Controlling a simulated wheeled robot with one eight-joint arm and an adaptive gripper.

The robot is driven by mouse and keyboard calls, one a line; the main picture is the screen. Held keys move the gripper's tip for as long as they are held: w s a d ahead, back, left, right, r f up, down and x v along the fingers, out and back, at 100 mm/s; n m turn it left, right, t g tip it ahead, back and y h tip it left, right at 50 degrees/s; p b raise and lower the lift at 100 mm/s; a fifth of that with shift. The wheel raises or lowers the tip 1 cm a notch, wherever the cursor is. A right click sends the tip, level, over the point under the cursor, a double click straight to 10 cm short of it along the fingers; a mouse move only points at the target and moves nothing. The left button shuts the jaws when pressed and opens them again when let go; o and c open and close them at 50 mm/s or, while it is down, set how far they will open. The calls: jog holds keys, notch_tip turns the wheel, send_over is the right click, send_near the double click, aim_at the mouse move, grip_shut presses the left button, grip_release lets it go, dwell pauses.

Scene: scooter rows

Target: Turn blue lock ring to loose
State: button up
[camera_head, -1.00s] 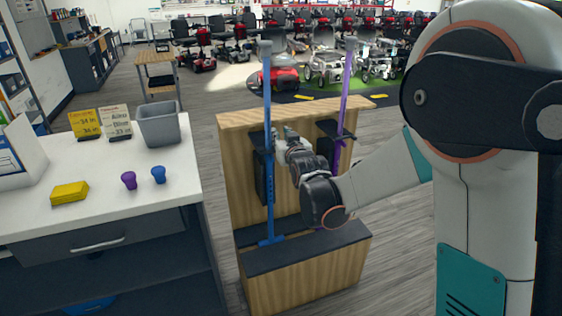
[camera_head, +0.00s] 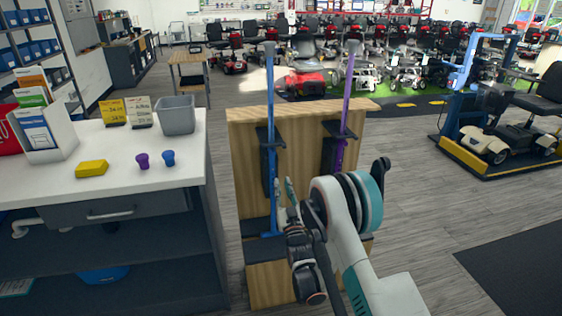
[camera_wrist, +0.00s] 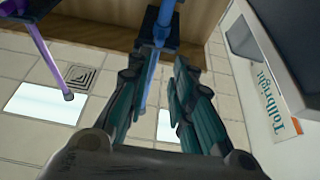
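The blue pole (camera_head: 270,90) stands upright in a dark bracket on the left of the wooden stand. Its lock ring cannot be made out clearly in either view. My gripper (camera_head: 284,188) points up beside the pole's lower half, just right of it. In the wrist view, my gripper's two green-grey fingers (camera_wrist: 158,98) are spread apart. The blue pole (camera_wrist: 151,72) shows in the gap between them, running away upward. I cannot tell whether it lies between the fingers or beyond them. No contact is visible.
A purple pole (camera_head: 346,90) stands in the stand's right bracket. The wooden stand (camera_head: 305,118) is close behind my gripper. A white counter (camera_head: 110,185) at left holds a grey bin (camera_head: 177,115), a yellow block (camera_head: 92,167) and small purple and blue pieces. Open floor lies right.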

aim_at(275, 155)
jog(key=shift+x, duration=6.7)
jog(key=shift+f, duration=0.1)
grip_shut()
